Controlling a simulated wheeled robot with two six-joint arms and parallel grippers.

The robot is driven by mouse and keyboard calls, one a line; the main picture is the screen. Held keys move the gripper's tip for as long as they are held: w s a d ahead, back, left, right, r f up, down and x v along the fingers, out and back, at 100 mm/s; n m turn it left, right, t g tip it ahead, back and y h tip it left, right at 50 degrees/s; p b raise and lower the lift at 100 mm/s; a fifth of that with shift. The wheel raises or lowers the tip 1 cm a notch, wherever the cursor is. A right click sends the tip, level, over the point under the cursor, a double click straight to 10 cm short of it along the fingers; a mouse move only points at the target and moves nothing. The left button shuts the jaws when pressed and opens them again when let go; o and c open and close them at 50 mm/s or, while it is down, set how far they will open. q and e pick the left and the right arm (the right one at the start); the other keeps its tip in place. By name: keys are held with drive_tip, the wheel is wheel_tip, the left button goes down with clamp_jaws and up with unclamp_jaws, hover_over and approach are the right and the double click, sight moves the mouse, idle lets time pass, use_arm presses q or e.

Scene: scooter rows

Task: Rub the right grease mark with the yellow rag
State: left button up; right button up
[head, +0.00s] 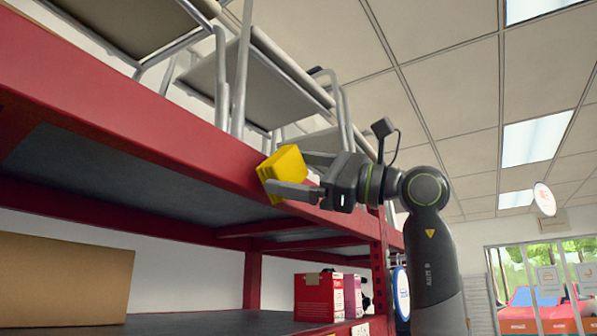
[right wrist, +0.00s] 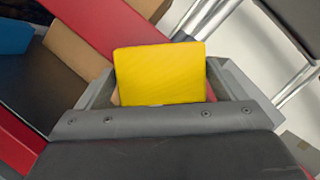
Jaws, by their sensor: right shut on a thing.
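The yellow rag (head: 284,168) is a folded yellow block in the head view, close to the front face of the red shelf beam. My right gripper (head: 289,185) is shut on it. In the right wrist view the rag (right wrist: 160,75) sits between the two fingers of my right gripper (right wrist: 158,92), with the red beam just behind it. I cannot tell whether the rag touches the beam. No grease mark shows in either view; the rag and gripper may hide it. My left gripper is not in view.
Folding chairs (head: 258,85) stand on top of the red beam (head: 110,115). On the lower shelf are a cardboard box (head: 62,280) and a red box (head: 318,297). Free room lies to the right, towards the windows.

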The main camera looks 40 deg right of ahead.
sight(302, 182)
drive_tip(key=shift+w+a, duration=0.2)
drive_tip(key=shift+w, duration=0.3)
drive_tip(key=shift+w+a, duration=0.2)
drive_tip(key=shift+w, duration=0.3)
drive_tip(key=shift+w+d, duration=0.2)
drive_tip(key=shift+d, duration=0.45)
drive_tip(key=shift+w+d, duration=0.25)
drive_tip(key=shift+d, duration=0.45)
drive_tip(key=shift+w+d, duration=0.2)
drive_tip(key=shift+d, duration=0.45)
drive_tip(key=shift+w+d, duration=1.65)
drive_tip(key=shift+d, duration=1.95)
drive_tip(key=shift+s+a+b, duration=0.15)
drive_tip(key=shift+s+a, duration=0.65)
drive_tip(key=shift+a, duration=1.1)
drive_tip(key=shift+s+a+b, duration=0.1)
drive_tip(key=shift+s+a, duration=0.65)
drive_tip(key=shift+a, duration=1.15)
drive_tip(key=shift+s+a+b, duration=0.15)
drive_tip(key=shift+s+a, duration=0.65)
drive_tip(key=shift+a, duration=1.1)
drive_tip(key=shift+d, duration=0.1)
